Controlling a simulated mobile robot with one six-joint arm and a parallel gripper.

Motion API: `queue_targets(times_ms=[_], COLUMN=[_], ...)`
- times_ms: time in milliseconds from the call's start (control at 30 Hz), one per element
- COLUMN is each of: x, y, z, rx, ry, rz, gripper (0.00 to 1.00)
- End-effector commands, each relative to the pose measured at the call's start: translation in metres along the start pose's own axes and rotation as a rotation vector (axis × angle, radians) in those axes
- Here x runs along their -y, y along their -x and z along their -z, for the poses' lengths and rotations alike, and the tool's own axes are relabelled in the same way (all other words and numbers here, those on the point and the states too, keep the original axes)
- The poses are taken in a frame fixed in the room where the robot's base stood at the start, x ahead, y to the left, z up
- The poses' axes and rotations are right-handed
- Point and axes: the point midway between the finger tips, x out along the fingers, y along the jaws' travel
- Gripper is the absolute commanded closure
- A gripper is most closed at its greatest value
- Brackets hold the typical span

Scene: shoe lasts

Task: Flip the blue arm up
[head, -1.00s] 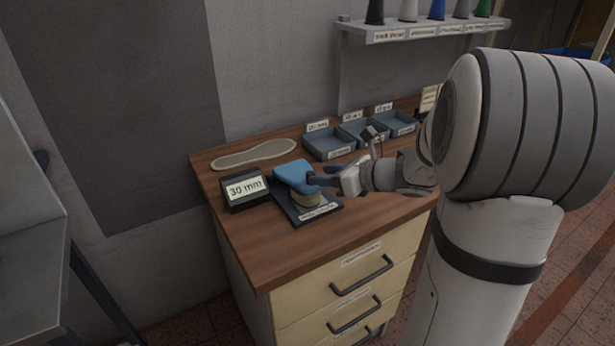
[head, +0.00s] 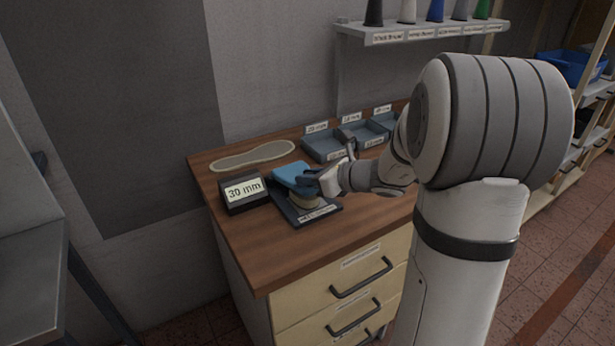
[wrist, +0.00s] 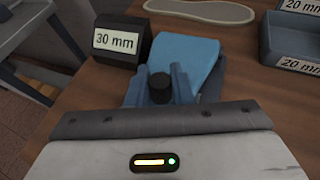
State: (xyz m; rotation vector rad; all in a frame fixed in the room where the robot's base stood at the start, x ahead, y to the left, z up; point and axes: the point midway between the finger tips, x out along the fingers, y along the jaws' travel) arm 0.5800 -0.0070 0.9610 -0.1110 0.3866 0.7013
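The blue arm (head: 292,173) is a blue, rounded, flat-topped piece on a small device with a dark base plate (head: 318,212) on the wooden bench. A pale round part shows under it. In the wrist view the blue arm (wrist: 186,56) lies straight ahead, lowered over the base. A short black knob (wrist: 160,88) stands at its near end. My gripper (wrist: 160,82) has its blue-grey fingers on both sides of this knob. The fingers look apart, and whether they touch the knob is unclear. In the head view my gripper (head: 314,180) reaches the device from the right.
A black display block (head: 244,193) reading 30 mm stands just left of the device. A pale insole shape (head: 252,156) lies behind it. Labelled grey trays (head: 322,147) stand at the back right. A shelf (head: 420,32) with coloured cones hangs above. The bench front is clear.

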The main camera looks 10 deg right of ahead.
Motion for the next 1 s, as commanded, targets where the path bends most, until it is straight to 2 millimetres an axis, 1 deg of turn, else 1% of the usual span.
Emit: queue_targets(times_ms=[33,167,200,433,467,667,867,1000], x=[-0.001,-0.001,-0.001,-0.001,-0.006,-0.002,-0.004,-0.007], y=[0.0,0.0,0.0,0.0,-0.004,0.0,0.0,-0.002], z=[0.0,0.0,0.0,0.0,-0.001,-0.003,-0.015,-0.026], rx=[0.0,0.0,0.0,0.0,0.001,-0.011,-0.057,-0.113], ry=[0.0,0.0,0.0,0.0,0.0,-0.005,-0.019,-0.037], rz=[-0.002,-0.002,-0.002,-0.003,-0.004,-0.007,-0.019,-0.036], gripper=[0.88,0.99,1.0,1.0,1.0,1.0,1.0,1.0])
